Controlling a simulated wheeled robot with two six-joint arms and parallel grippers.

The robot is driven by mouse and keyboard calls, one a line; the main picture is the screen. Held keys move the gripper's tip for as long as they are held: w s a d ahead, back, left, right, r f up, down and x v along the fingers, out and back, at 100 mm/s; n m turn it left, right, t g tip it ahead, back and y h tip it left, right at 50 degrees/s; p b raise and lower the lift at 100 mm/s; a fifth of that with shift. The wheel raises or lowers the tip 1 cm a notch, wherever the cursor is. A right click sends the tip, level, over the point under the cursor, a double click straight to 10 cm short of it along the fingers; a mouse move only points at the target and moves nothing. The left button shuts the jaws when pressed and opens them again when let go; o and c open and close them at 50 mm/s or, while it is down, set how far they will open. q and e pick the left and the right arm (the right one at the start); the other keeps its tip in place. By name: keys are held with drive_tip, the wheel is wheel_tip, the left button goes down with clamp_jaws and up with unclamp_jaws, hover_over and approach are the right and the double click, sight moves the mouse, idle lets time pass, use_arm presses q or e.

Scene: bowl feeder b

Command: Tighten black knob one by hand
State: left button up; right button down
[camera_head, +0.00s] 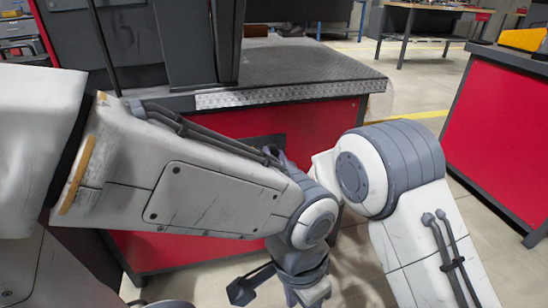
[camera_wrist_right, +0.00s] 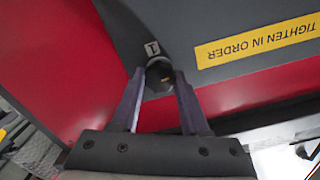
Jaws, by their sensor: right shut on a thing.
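In the right wrist view, black knob one (camera_wrist_right: 158,79) sits on a dark grey plate (camera_wrist_right: 180,35) beside a small label marked 1. The fingers of my right gripper (camera_wrist_right: 160,75) lie on both sides of the knob and are shut on it. In the head view the knob is hidden behind my left arm, and only a dark bit of the right gripper (camera_head: 272,152) seems to show beside the dark plate. A dark, gripper-like part (camera_head: 246,287) hangs low, below my left elbow; its finger state is unclear.
A yellow sign reading "TIGHTEN IN ORDER" (camera_wrist_right: 258,40) is upside down in the wrist view. The plate is on the red bench front (camera_head: 215,126), under a metal-edged top (camera_head: 290,92). Another red bench (camera_head: 505,130) stands right. My arms are close together in the middle.

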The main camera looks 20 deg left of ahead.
drive_tip(key=m+b, duration=0.1)
drive_tip(key=m, duration=0.3)
drive_tip(key=shift+m, duration=0.4)
drive_tip(key=shift+f, duration=0.1)
drive_tip(key=shift+c, duration=2)
unclamp_jaws()
drive_tip(key=shift+s, duration=0.1)
drive_tip(key=shift+s+d, duration=0.25)
drive_tip(key=p+v, duration=0.2)
drive_tip(key=v, duration=0.7)
drive_tip(key=shift+s+d+p, duration=0.25)
drive_tip(key=shift+s+p, duration=0.05)
drive_tip(key=shift+p, duration=0.1)
